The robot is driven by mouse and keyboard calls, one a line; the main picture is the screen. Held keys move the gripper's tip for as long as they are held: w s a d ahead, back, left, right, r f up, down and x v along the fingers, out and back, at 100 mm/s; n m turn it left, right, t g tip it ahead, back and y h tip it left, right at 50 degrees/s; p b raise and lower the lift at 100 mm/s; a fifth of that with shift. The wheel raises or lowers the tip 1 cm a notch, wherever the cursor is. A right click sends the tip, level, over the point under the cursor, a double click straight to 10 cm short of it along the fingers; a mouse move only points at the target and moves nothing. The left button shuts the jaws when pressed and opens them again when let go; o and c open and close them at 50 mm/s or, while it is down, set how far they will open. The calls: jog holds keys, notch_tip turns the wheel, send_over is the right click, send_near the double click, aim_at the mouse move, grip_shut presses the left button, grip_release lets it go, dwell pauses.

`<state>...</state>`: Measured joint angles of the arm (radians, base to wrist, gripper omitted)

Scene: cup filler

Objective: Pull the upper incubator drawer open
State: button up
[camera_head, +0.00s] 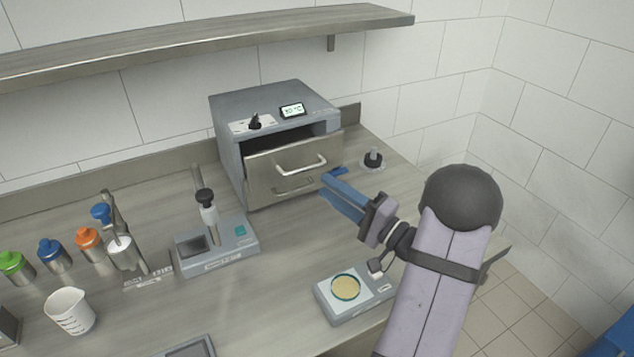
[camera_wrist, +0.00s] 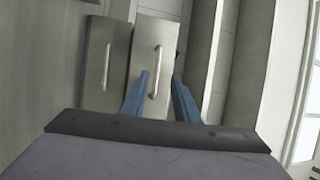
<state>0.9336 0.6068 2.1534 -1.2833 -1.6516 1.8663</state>
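The grey incubator (camera_head: 225,135) stands against the back wall. Its upper drawer (camera_head: 265,168) has a metal front and a pale bar handle (camera_head: 303,164). A dark gap shows above this front, which looks set forward of the housing. In the wrist view, the upper drawer front (camera_wrist: 140,95) is on the right and the lower drawer front (camera_wrist: 98,90) on the left. My gripper (camera_head: 326,184) is open, with blue fingers, just right of the drawer front. In the wrist view, the upper handle (camera_wrist: 157,70) lies between the fingertips; contact cannot be told.
A device with a post (camera_head: 215,250) stands left of the incubator. Several coloured-cap bottles (camera_head: 88,240) and a white beaker (camera_head: 70,312) are at the left. A small knobbed piece (camera_head: 372,160) stands right of the incubator.

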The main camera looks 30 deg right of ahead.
aim_at(307, 170)
jog(key=shift+v, duration=1.35)
jog(key=shift+w+d+p+x, duration=0.15)
jog(key=shift+p+x, duration=0.45)
jog(key=shift+x, duration=1.65)
jog(key=shift+w+d+p+x, duration=0.1)
jog(key=shift+d+p+x, duration=0.35)
jog(key=shift+x, duration=1.75)
jog(key=shift+a+f, duration=0.15)
jog(key=shift+f, duration=0.05)
grip_shut()
